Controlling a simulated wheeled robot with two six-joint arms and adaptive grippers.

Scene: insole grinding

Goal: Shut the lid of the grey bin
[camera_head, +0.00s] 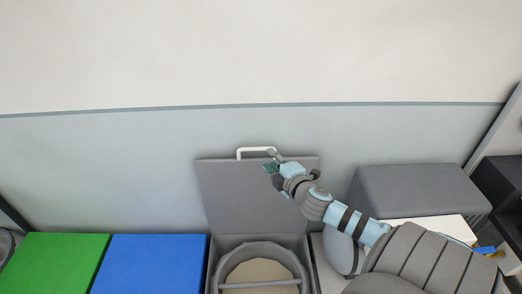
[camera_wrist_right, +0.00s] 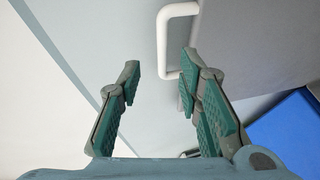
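The grey bin (camera_head: 216,243) stands low in the middle of the head view, with its grey lid (camera_head: 240,195) raised upright behind the opening. A white handle (camera_head: 240,152) is on the lid's top edge. My right gripper (camera_head: 271,160) is at the top of the lid, beside the right part of the handle. In the right wrist view my right gripper (camera_wrist_right: 160,75) is open, with green pads. The handle (camera_wrist_right: 162,40) shows beyond the fingertips, nearer the right finger; I cannot tell whether they touch. My left gripper is not in view.
Inside the bin is a round container (camera_head: 222,265) with a bar across it. Green (camera_head: 60,262) and blue (camera_head: 150,262) lids are at the left, both flat. A plain wall is behind.

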